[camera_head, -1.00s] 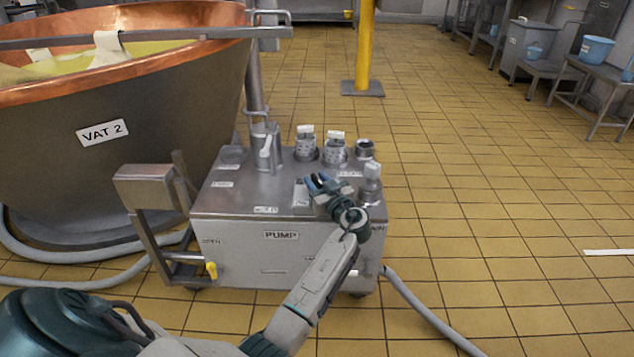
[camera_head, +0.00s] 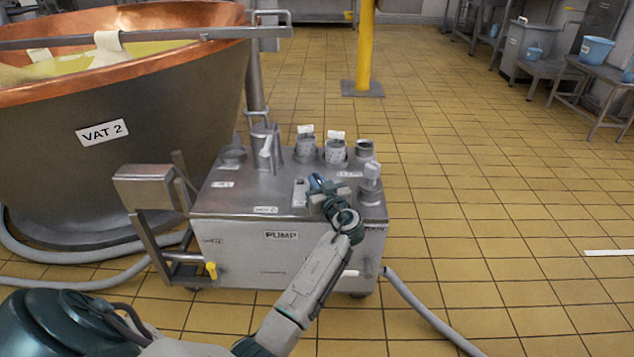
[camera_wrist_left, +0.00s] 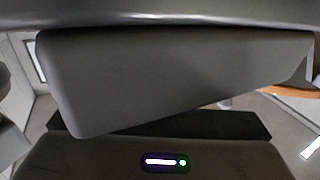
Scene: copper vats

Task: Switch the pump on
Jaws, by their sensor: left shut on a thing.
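The pump (camera_head: 240,240) is a grey metal box on wheels with a "PUMP" label on its front. On its top, near the front right, is a small pale plate (camera_head: 299,193). My left gripper (camera_head: 317,183) is at the pump's top, just right of this plate. Its fingers are shut on a small part there, which they hide; it looks like the pump switch. The left wrist view shows a large grey block (camera_wrist_left: 170,75) close up and a small lit strip with a green dot (camera_wrist_left: 165,162); the fingertips cannot be made out there. My right gripper is not in view.
Knobs (camera_head: 335,150) and a pipe (camera_head: 257,90) stand along the pump's back edge, and a capped post (camera_head: 371,180) is right of my gripper. A copper vat (camera_head: 110,170) stands at left. A hose (camera_head: 430,315) leaves at right.

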